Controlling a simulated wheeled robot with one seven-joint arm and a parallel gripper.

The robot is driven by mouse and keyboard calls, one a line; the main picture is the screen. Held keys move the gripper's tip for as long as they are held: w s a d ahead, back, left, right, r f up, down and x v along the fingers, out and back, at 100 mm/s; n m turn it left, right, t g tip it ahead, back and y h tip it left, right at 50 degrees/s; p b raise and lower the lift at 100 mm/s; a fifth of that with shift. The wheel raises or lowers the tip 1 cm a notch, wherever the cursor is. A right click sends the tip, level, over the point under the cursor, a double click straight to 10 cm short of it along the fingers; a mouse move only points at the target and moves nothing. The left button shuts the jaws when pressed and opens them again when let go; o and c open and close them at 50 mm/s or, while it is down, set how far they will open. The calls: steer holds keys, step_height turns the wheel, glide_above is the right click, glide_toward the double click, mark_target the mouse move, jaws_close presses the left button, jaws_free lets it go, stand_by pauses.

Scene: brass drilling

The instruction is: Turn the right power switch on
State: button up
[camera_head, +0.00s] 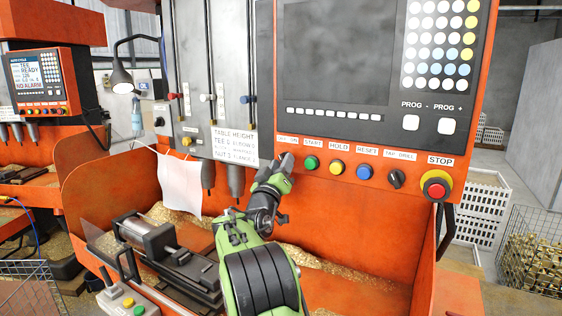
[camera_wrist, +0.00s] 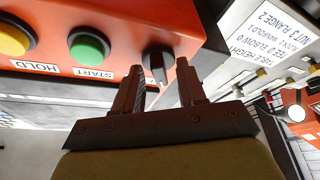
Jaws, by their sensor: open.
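The power switch is a black rotary knob (camera_wrist: 157,60) on the orange front panel of the right machine. It shows in the wrist view, its grip bar pointing roughly toward me. My gripper (camera_wrist: 158,68) is open, with one finger on each side of the knob in the picture. I cannot tell whether either finger touches it. In the head view my gripper (camera_head: 287,161) is at the left end of the button row, under a partly readable label ending in ON. It hides the knob there.
Right of my gripper are the green start button (camera_head: 310,163), yellow hold button (camera_head: 336,167), blue reset button (camera_head: 364,172), black tap-drill knob (camera_head: 396,179) and red stop button (camera_head: 436,187). A height sign (camera_head: 234,142) hangs close on the left. Another machine's panel (camera_head: 38,80) stands far left.

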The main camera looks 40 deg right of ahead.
steer(key=shift+s+f, duration=0.1)
jaws_close()
steer(key=shift+a+b, duration=0.1)
steer(key=shift+b, duration=0.4)
steer(key=m+g+h, duration=0.1)
steer(key=m+g, duration=0.1)
steer(key=m, duration=0.3)
steer(key=m+g+h, duration=0.1)
steer(key=m+g, duration=0.2)
steer(key=m, duration=0.3)
steer(key=w+m+g+h+b, duration=0.1)
steer(key=m+g, duration=0.1)
steer(key=m, duration=0.3)
steer(key=shift+a+g, duration=0.1)
steer(key=shift+g, duration=0.3)
steer(key=shift+m+p, duration=0.45)
steer(key=shift+m, duration=0.15)
